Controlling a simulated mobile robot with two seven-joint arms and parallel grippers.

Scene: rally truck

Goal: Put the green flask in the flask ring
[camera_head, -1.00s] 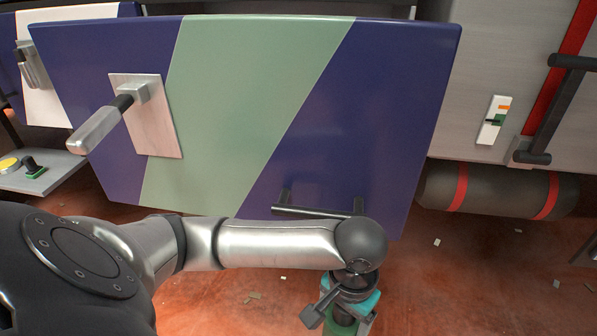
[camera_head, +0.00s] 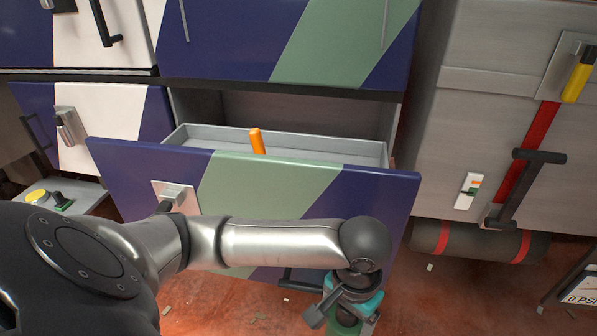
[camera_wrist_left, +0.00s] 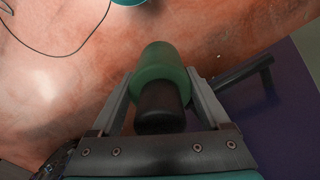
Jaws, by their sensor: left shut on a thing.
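The green flask (camera_wrist_left: 162,66) with its black cap (camera_wrist_left: 160,108) lies between the two fingers of my left gripper (camera_wrist_left: 160,92) in the left wrist view. The gripper is shut on it and holds it above the reddish ground. In the head view my left gripper (camera_head: 352,308) is at the bottom, in front of the open drawer, and a green bit of the flask (camera_head: 345,329) shows there at the frame edge. I cannot pick out the flask ring in either view. My right gripper is out of view.
The drawer (camera_head: 300,190), striped purple and green, stands open with an orange handle-like thing (camera_head: 257,141) inside. A dark bar handle (camera_wrist_left: 245,70) is close right of the flask. A grey roll with red straps (camera_head: 485,241) and a black handle (camera_head: 522,190) are at right.

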